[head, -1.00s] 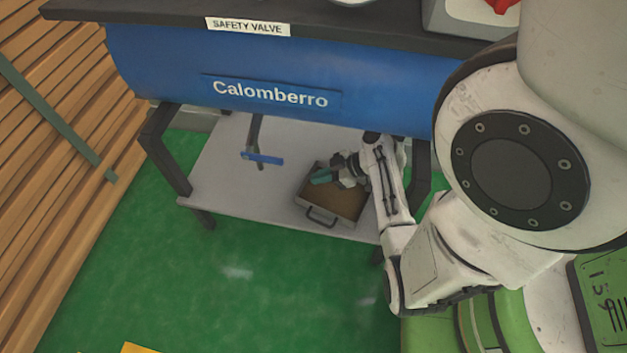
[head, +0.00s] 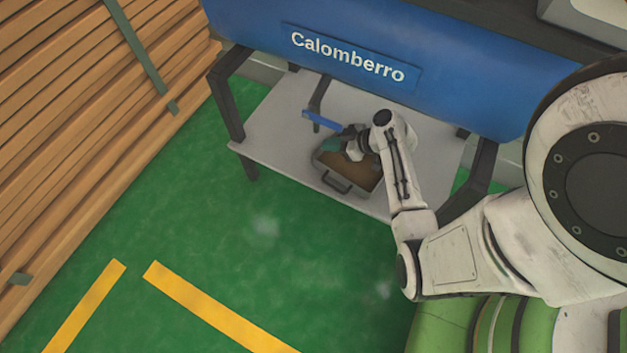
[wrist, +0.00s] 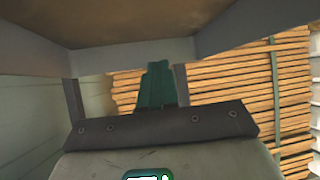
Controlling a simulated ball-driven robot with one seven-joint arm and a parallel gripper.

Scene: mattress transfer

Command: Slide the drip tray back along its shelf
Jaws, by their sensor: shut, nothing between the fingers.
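The drip tray (head: 365,186) is a shallow grey box with a brown inside and a dark handle at its front. It lies on the pale shelf (head: 270,140) under the blue tank, its handle close to the shelf's front edge. My gripper (head: 338,143) is over the back part of the tray, its teal fingers pointing left. In the wrist view the fingers (wrist: 155,85) are shut and empty, close to the tray's grey wall (wrist: 120,58). I cannot tell whether they touch it. My arm hides the tray's right and back parts.
A blue-handled lever (head: 320,120) hangs just behind and left of the tray. Dark table legs (head: 228,108) flank the shelf. Stacked planks (head: 80,120) stand at left. The green floor (head: 250,240) in front is clear, with yellow lines.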

